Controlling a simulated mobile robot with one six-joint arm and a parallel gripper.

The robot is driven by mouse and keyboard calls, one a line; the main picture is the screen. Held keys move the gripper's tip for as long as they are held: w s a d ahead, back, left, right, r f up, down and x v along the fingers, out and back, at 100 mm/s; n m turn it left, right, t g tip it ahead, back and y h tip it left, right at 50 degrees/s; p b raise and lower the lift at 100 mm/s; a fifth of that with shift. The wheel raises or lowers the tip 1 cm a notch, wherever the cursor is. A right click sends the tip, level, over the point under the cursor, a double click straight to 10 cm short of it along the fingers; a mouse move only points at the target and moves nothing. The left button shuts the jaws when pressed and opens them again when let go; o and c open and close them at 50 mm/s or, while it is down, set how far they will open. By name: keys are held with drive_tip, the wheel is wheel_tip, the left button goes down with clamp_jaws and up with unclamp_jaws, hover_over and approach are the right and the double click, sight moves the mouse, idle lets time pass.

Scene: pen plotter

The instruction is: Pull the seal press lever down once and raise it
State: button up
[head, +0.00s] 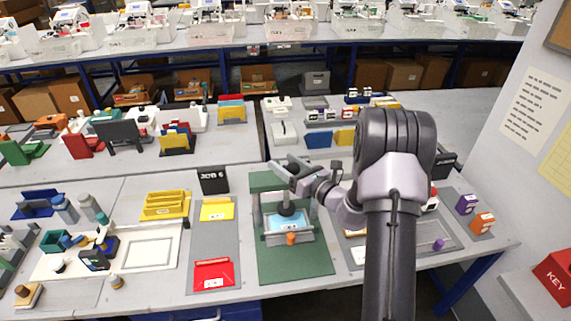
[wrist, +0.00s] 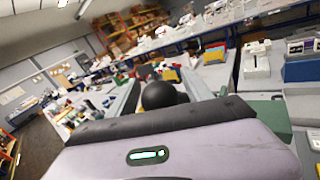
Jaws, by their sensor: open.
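The seal press (head: 265,182) has a green frame on a green base, with a grey ram (head: 287,206) above a light-blue pad (head: 288,222). My gripper (head: 288,172) is at the top of the press, tilted, with its fingers toward the left. In the wrist view my gripper (wrist: 163,84) is open. A round black knob (wrist: 165,95), which looks like the lever's end, sits between the spread fingers. I cannot tell whether either finger touches it. The rest of the lever is mostly hidden by the gripper in the head view.
A black box (head: 212,181) and a yellow tray (head: 216,209) stand left of the press, with a red tray (head: 213,274) nearer the front. An orange piece (head: 291,239) is at the pad's front. My arm covers the area to the right.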

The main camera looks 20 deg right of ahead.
clamp_jaws()
drive_tip(key=shift+f, duration=0.1)
